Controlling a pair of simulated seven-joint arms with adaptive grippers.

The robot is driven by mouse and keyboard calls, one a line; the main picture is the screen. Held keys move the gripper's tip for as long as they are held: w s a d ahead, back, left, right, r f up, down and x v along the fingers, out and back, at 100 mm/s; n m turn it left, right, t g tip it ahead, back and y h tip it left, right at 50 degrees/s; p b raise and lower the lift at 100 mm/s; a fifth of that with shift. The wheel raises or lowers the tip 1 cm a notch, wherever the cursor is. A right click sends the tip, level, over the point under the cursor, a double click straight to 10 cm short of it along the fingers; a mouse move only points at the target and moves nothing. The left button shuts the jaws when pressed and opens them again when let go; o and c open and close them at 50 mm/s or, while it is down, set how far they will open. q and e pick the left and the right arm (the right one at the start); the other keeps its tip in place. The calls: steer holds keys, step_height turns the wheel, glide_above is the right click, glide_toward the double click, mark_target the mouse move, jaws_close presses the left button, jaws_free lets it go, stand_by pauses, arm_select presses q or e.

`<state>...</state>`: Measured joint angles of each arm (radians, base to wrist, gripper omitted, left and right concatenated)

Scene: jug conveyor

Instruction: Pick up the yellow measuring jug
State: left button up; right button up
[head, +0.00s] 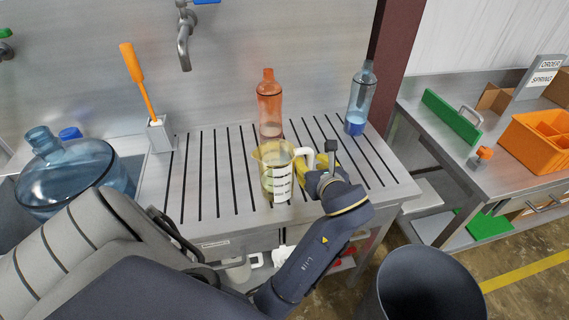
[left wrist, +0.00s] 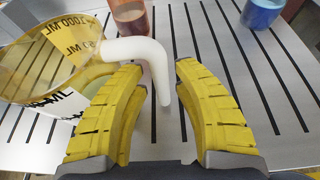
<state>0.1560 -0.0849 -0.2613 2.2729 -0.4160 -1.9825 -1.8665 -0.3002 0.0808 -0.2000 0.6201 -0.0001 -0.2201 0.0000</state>
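The yellow measuring jug (head: 276,172) is see-through, with a yellowish upper part, black markings and a white handle. It stands upright on the slotted steel drainboard (head: 210,185). My left gripper (head: 318,168) is just right of the jug, low over the board, at the handle side. In the left wrist view the jug (left wrist: 50,60) is at the left, and the white handle (left wrist: 140,50) reaches between the yellow fingers of the left gripper (left wrist: 160,80). The fingers are apart, with a gap right of the handle. The left finger hides part of the jug. My right gripper is not in view.
An orange bottle (head: 269,100) stands behind the jug, and a blue bottle (head: 360,98) stands at the back right. A big blue jug (head: 70,175) and an orange-handled brush (head: 138,80) in a holder are at the left. A dark bin (head: 420,285) stands below, front right.

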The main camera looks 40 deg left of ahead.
arm_select(q)
steer(key=shift+w+a+f, duration=0.25)
steer(key=shift+w+a, duration=0.15)
steer(key=shift+a, duration=0.15)
steer(key=shift+o, duration=0.3)
jaws_close()
